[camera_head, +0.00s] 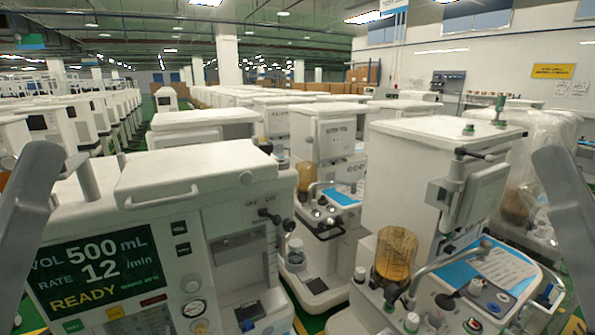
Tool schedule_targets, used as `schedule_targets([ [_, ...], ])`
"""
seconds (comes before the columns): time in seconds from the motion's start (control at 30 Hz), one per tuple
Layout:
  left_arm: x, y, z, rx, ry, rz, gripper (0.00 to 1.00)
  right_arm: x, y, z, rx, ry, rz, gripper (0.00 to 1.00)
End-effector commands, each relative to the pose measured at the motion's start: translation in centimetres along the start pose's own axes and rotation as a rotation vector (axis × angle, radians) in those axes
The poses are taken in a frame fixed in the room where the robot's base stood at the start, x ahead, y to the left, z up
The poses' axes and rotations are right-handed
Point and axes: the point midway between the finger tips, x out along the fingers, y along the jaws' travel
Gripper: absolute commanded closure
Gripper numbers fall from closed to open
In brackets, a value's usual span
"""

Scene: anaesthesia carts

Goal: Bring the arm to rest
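A grey link of my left arm (28,205) runs down along the left edge of the head view. A grey link of my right arm (568,200) runs down along the right edge. Both links lean inward at the top. Neither gripper shows, so I cannot see whether they are open or shut. Neither arm link visibly holds anything.
A white anaesthesia cart (200,185) with a screen (97,268) reading READY stands close at left. Another cart (410,170) with an amber canister (396,255) stands close at right. More carts fill the hall behind. A narrow floor gap lies between the front carts.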

Motion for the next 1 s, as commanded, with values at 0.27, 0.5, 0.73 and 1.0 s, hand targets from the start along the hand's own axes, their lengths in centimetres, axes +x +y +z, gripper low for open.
schedule_targets([
  [0.27,11.2,-0.4,-9.4,-0.009,-0.013,-0.007,0.28,10.9,0.0,-10.4,0.000,0.006,0.000,0.50],
  [0.5,19.5,-0.6,-16.7,-0.009,-0.016,-0.008,0.28,19.1,0.1,-17.9,0.000,0.006,0.000,0.50],
  [0.73,22.4,-0.7,-19.3,-0.010,-0.017,-0.008,0.28,21.9,0.1,-20.6,0.000,0.005,0.000,0.50],
  [1.0,22.2,-0.7,-19.0,-0.010,-0.016,-0.008,0.28,21.6,0.1,-20.3,0.000,0.004,0.000,0.50],
])
